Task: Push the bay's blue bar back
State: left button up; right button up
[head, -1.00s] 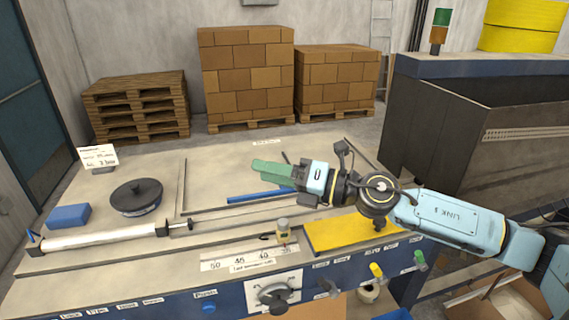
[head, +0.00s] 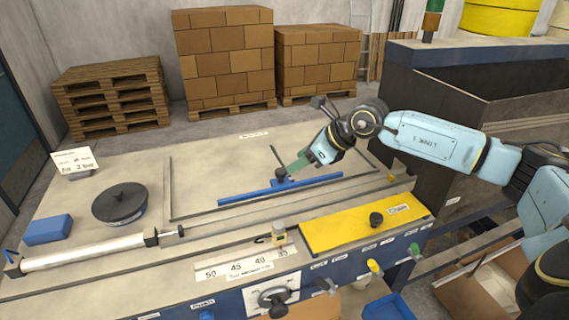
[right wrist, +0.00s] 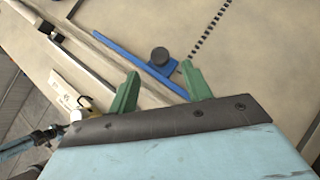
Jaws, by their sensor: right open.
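The blue bar (head: 250,193) lies across the framed bay (head: 172,190) on the table, nearer the bay's front edge. It has a dark round knob (head: 281,174) on a small blue plate at its middle. My right gripper (head: 293,168) is right beside the knob in the head view, with its green fingers pointing down and left. I cannot tell whether a finger touches the knob. My left gripper is not seen.
A yellow plate (head: 350,229) with a black knob lies at the front right. A black round weight (head: 120,203), a blue block (head: 48,230) and a white cylinder (head: 85,250) are at the left. The bay floor behind the bar is clear apart from a dark line.

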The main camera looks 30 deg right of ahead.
aim_at(281, 170)
jog(key=p+x, duration=0.1)
jog(key=x, duration=0.5)
jog(key=shift+a+f, duration=0.1)
grip_shut()
